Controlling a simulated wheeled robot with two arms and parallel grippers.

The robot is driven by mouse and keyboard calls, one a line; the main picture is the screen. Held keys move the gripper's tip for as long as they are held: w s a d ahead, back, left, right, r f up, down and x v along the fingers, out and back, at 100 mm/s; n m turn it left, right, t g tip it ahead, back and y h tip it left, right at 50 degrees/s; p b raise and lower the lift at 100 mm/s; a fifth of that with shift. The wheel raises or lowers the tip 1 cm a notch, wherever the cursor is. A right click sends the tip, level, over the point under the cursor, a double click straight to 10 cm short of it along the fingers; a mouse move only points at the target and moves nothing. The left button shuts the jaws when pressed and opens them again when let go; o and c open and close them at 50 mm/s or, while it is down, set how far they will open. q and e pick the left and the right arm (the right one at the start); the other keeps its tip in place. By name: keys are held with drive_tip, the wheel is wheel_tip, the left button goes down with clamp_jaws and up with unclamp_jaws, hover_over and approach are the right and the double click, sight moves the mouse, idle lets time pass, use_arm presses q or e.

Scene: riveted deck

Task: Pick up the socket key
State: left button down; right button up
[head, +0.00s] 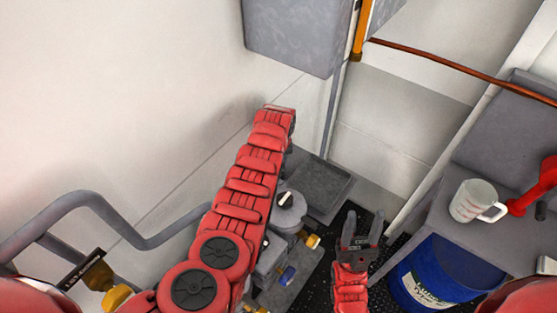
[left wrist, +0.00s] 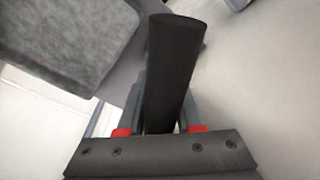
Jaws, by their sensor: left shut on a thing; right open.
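My left gripper (left wrist: 165,112) is shut on a dark, round-ended bar in the left wrist view, which I take to be the socket key (left wrist: 172,60). The bar stands between the two fingers and reaches past them; its other end is hidden behind the gripper's mount. In the head view my red left arm reaches up the middle and hides its own gripper and the key. My right gripper (head: 361,232) is open and empty, with its fingers pointing up the picture, over the dark floor.
A grey box (head: 295,35) hangs on the wall above the left arm. Grey equipment with knobs (head: 287,276) and a flat grey tray (head: 318,187) lie beside the arm. At right are a white mug (head: 470,202) on a ledge and a blue bucket (head: 437,277). A grey pipe rail (head: 95,200) runs left.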

idle(0.5)
use_arm(q)
drive_tip(key=shift+s+d+r+b, duration=0.1)
drive_tip(key=shift+b, duration=0.3)
drive_tip(key=shift+r, duration=0.3)
drive_tip(key=r+b, duration=0.4)
drive_tip(key=r, duration=0.2)
drive_tip(key=shift+d, duration=0.2)
drive_tip(key=s+d+p, duration=0.2)
drive_tip(key=s+d, duration=0.9)
drive_tip(key=d, duration=0.4)
drive_tip(key=shift+s+d, duration=0.3)
drive_tip(key=c, duration=1.1)
unclamp_jaws()
drive_tip(key=shift+r, duration=0.1)
drive_tip(key=shift+c, duration=0.2)
clamp_jaws()
